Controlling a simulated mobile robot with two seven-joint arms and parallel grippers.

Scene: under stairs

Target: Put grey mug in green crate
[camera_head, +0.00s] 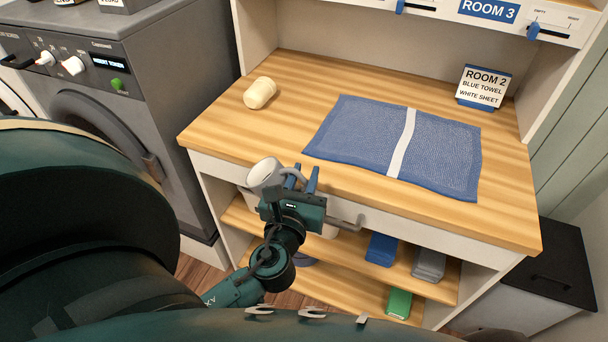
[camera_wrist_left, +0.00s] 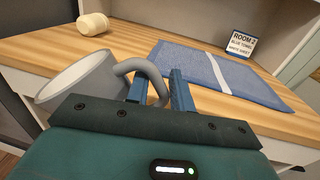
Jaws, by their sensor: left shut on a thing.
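The grey mug (camera_head: 264,173) is at the front left edge of the wooden counter, held up by my left gripper (camera_head: 301,180). In the left wrist view the mug (camera_wrist_left: 82,82) is tilted, and its handle reaches between the blue fingers (camera_wrist_left: 160,92) of my left gripper, which is shut on it. I see no thing that is clearly a green crate. A small green object (camera_head: 399,303) lies on the lowest shelf under the counter. My right gripper is not in view.
A blue towel (camera_head: 350,135) with a white stripe lies on the counter (camera_head: 225,125). A cream cylinder (camera_head: 260,93) lies at the back left. A room 2 sign (camera_head: 483,88) stands at the back right. A grey washing machine (camera_head: 165,60) is at the left.

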